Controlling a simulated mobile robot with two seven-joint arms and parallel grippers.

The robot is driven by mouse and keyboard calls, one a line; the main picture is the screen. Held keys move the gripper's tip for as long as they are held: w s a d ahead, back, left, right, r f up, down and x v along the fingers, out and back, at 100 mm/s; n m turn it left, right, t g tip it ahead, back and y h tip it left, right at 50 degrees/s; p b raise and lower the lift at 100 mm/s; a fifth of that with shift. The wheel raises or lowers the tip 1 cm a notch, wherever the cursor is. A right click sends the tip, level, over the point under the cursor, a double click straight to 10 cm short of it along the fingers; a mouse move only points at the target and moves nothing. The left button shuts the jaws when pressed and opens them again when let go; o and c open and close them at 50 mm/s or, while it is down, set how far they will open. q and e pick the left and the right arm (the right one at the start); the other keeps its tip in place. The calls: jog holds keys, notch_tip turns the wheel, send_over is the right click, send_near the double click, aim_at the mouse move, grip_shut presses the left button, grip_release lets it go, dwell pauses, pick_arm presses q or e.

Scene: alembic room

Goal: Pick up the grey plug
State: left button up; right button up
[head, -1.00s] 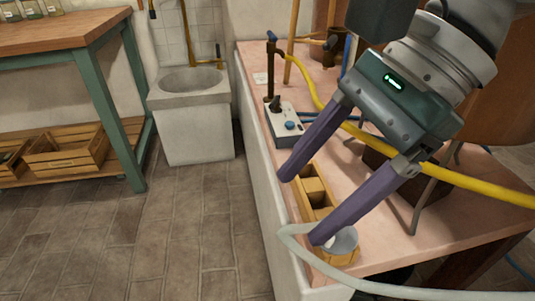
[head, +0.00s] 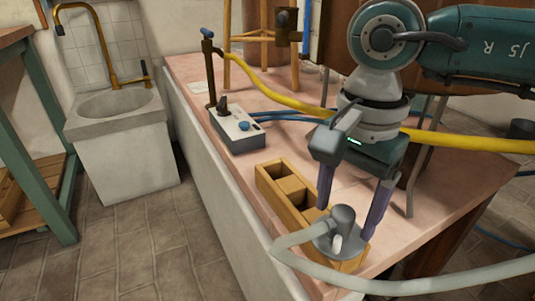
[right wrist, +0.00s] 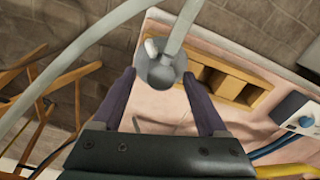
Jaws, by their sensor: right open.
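The grey plug (head: 343,217) is a short cylinder on a round disc with a small white tab and a pale grey hose. It stands at the near end of a wooden box (head: 268,185) on the pink bench top. My right gripper (head: 347,218) is open and points down, its two purple fingers on either side of the plug. In the right wrist view the plug (right wrist: 158,73) lies between the open fingertips (right wrist: 159,77). Contact cannot be told. My left gripper is out of view.
A control box (head: 238,130) with a blue knob and lever stands behind the wooden box. A yellow hose (head: 455,138) and blue cables cross the bench behind my gripper. The grey hose (head: 400,287) loops across the front. A stone sink (head: 118,110) stands at the left.

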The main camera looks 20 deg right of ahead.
notch_tip(320, 180, down, 2)
jog(key=shift+f, duration=0.1)
grip_shut()
dwell(0.5)
